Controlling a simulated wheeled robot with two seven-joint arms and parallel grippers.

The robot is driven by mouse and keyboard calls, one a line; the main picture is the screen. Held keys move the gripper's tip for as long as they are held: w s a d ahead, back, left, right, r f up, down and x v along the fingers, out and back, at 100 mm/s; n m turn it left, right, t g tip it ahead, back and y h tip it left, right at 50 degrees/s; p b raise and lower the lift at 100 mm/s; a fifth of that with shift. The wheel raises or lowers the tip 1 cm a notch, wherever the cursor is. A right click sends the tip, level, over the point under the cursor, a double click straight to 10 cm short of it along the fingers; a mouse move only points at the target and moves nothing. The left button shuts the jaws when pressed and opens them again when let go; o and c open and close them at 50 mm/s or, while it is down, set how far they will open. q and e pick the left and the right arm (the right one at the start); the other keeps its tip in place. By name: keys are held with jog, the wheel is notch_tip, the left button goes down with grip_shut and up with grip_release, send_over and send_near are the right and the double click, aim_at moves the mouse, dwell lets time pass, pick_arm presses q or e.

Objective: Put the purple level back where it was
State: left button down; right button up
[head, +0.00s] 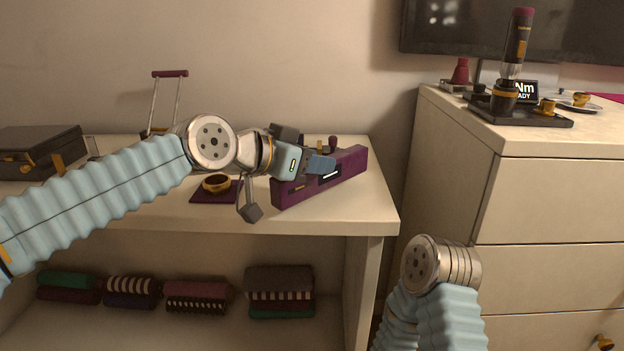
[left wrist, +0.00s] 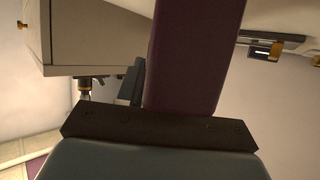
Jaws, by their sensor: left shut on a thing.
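The purple level (head: 345,167) is a long bar over the right end of the shelf top, with its right end angled up and back. My left gripper (head: 318,165) is shut on it near its middle. I cannot tell whether the level touches the shelf top. In the left wrist view the level (left wrist: 192,60) runs upward as a dark purple bar from the gripper (left wrist: 160,128). My right arm shows at the lower right of the head view, but its gripper is not visible.
A gold ring-shaped piece (head: 217,183) sits on a purple mat (head: 205,196) left of the level. A dark case (head: 42,150) stands far left. Folded cloths (head: 280,290) lie on the lower shelf. A taller dresser (head: 560,180) stands right, bearing a black tool stand (head: 520,115).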

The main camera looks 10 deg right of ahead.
aim_at(311, 177)
pick_arm(q)
notch_tip(311, 177, down, 3)
jog(key=shift+f, duration=0.15)
jog(key=shift+f+b, duration=0.1)
jog(key=shift+b, duration=0.3)
jog(key=c, duration=0.7)
grip_release()
jog(key=shift+w, duration=0.1)
jog(key=shift+c, duration=0.2)
jog(key=shift+a, duration=0.1)
jog(key=b+v, duration=0.2)
jog(key=v, duration=1)
